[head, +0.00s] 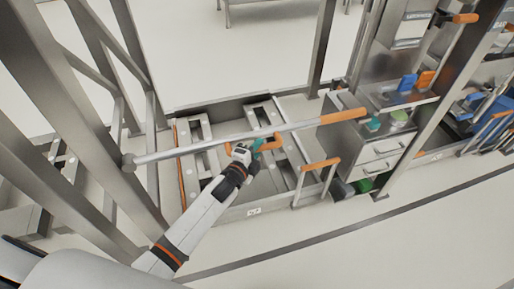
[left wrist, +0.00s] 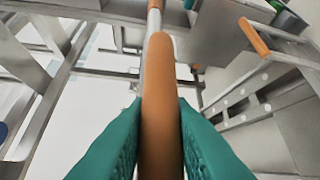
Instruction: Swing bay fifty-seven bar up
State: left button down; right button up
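A long grey bar (head: 220,141) with an orange grip (head: 343,116) at its right end crosses in front of the bay, from a pivot at the left post to the right. I cannot read a bay number. My left gripper (head: 258,148) is just below the middle of this bar in the head view, at a shorter orange handle (head: 271,143). In the left wrist view, the teal fingers (left wrist: 160,135) lie on both sides of an orange handle (left wrist: 159,85) and appear to touch it. A grey rod runs on beyond it. My right gripper is out of view.
Steel posts (head: 320,50) frame the bay. Drawers (head: 381,150) and shelves of coloured items are at right. The floor in front is clear.

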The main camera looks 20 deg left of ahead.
pick_arm(q)
jog(key=s+a+r+n+t+p, duration=0.2)
jog(key=a+r+p, duration=0.1)
jog(key=r, duration=0.6)
jog(key=s+a+r+n+t+p, duration=0.2)
jog(key=r+p, duration=0.1)
jog(key=r, duration=0.5)
jog(key=s+a+r+n+t+p, duration=0.2)
jog(key=a+r+n+p, duration=0.1)
jog(key=r, duration=0.6)
jog(key=shift+s+a+r+n+t+y+p, duration=0.2)
jog(key=shift+s+a+r+n+t+y, duration=0.25)
jog(key=shift+s+a+r+n+y, duration=2.8)
jog(key=shift+s+a+r+n+t+y+p, duration=0.3)
jog(key=shift+s+a+r+n+y, duration=1.05)
jog(key=shift+a, duration=3.35)
jog(key=shift+s+a+r+n+t+y+p, duration=0.1)
jog(key=shift+s+a+r+n+t+y, duration=0.45)
jog(key=shift+s+a+r+n+y, duration=1.75)
jog(key=a+n, duration=0.1)
jog(key=s+a+f+n, duration=0.1)
jog(key=a, duration=0.1)
jog(key=shift+s+a+f+n, duration=0.25)
jog(key=shift+s+n, duration=0.15)
jog(key=c, duration=1.3)
grip_release()
jog(key=shift+s+a, duration=0.1)
jog(key=shift+a, duration=0.05)
